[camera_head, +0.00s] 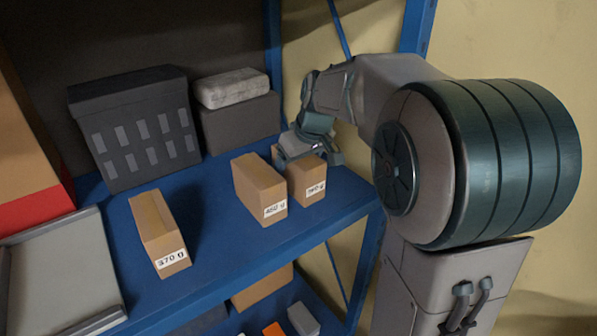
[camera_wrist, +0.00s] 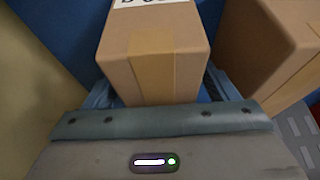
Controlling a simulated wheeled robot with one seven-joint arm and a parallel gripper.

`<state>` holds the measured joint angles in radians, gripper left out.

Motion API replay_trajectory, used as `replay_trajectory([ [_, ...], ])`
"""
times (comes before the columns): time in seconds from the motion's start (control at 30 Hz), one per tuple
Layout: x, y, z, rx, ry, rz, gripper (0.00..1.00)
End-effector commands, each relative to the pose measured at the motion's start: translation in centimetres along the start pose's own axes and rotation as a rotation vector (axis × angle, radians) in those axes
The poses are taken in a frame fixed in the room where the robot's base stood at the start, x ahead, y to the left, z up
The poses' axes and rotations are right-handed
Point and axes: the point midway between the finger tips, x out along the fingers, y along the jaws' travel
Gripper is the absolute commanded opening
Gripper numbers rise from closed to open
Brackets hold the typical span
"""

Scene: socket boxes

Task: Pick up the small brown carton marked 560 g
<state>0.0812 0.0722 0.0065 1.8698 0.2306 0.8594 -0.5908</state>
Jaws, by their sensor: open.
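A small brown carton (camera_head: 308,184) stands at the right on the blue shelf. Its label is small and blurred; it could read 560 g, but I cannot be sure. My gripper (camera_head: 311,157) is over its top, partly hiding it. In the wrist view the carton (camera_wrist: 155,60) lies between my gripper's (camera_wrist: 162,92) two open fingers, with only part of its white label showing at the top edge. The fingers are on either side of it; I cannot tell whether they touch it.
A brown carton (camera_head: 260,187), labelled about 450 g, stands close on the left; its side shows in the wrist view (camera_wrist: 270,50). A 370 g carton (camera_head: 158,230) is further left. A dark crate (camera_head: 135,130) and grey boxes (camera_head: 238,122) stand behind. A blue post (camera_head: 415,30) rises at the right.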

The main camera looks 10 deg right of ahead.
Motion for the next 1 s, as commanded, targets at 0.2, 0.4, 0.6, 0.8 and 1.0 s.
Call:
replay_trajectory([
  [0.2,0.01,0.0,0.01,0.0,0.0,0.0,0.8],
  [0.4,0.27,0.0,0.12,0.0,0.0,0.0,0.8],
  [0.6,0.44,0.01,0.2,0.0,0.0,0.0,0.8],
  [0.8,0.41,0.02,0.19,0.0,0.0,0.0,0.8],
  [1.0,0.41,0.02,0.19,0.0,0.0,0.0,0.33],
])
